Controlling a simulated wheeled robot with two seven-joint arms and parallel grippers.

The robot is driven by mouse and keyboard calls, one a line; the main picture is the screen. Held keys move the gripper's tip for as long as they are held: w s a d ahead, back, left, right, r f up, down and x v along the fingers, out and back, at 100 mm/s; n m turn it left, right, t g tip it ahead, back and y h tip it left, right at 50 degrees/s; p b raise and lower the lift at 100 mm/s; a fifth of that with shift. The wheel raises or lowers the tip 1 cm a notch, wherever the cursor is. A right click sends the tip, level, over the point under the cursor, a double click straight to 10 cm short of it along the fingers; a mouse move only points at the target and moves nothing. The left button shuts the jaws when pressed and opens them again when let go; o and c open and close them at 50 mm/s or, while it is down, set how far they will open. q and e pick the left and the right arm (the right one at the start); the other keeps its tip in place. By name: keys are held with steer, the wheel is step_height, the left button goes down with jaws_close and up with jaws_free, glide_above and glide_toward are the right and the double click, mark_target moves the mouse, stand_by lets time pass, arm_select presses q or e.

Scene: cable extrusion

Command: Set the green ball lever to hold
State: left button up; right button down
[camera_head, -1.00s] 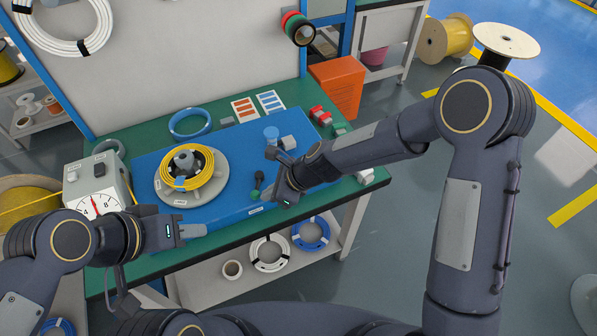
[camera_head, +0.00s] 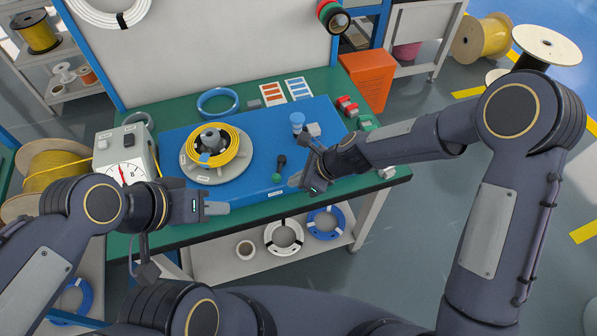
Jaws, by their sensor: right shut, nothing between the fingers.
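The green ball (camera_head: 276,179) of the lever stands at the front edge of the blue mat (camera_head: 255,190), with a dark knobbed part (camera_head: 281,161) just behind it. My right gripper (camera_head: 295,181) is shut and empty, close to the right of the green ball; I cannot tell whether it touches it. My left gripper (camera_head: 217,208) is over the table's front edge, left of the lever and apart from it. Its fingers are seen from the side, so their opening is unclear. Any hold marking by the lever is too small to read.
A yellow cable coil (camera_head: 222,160) lies on a round grey base left of the lever. A dial box (camera_head: 126,160) stands at the table's left. A blue cup-like piece (camera_head: 297,122) and grey block (camera_head: 313,129) are behind the lever. An orange bin (camera_head: 367,82) is at the back right.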

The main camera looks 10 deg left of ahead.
steer(key=d+v, duration=0.1)
steer(key=v, duration=1)
steer(key=shift+s+f, duration=0.2)
steer(key=shift+s, duration=0.2)
steer(key=shift+d+r, duration=0.1)
steer(key=shift+d, duration=0.05)
steer(key=s+d+r+n+t+h, duration=0.1)
steer(key=s+d+r+n+t, duration=0.1)
steer(key=s+d+r+n, duration=0.5)
steer(key=s+d+r+n+t+h, duration=0.1)
steer(key=s+d+r+n, duration=0.35)
steer(key=d, duration=0.45)
steer(key=s+d+f+n+t+h, duration=0.1)
steer(key=s+d+n+h, duration=0.1)
steer(key=s+d+n, duration=0.3)
steer(key=s+n, duration=0.1)
steer(key=s, duration=0.1)
steer(key=shift+s+d+t, duration=0.25)
steer(key=shift+s+t, duration=0.05)
steer(key=shift+s, duration=0.05)
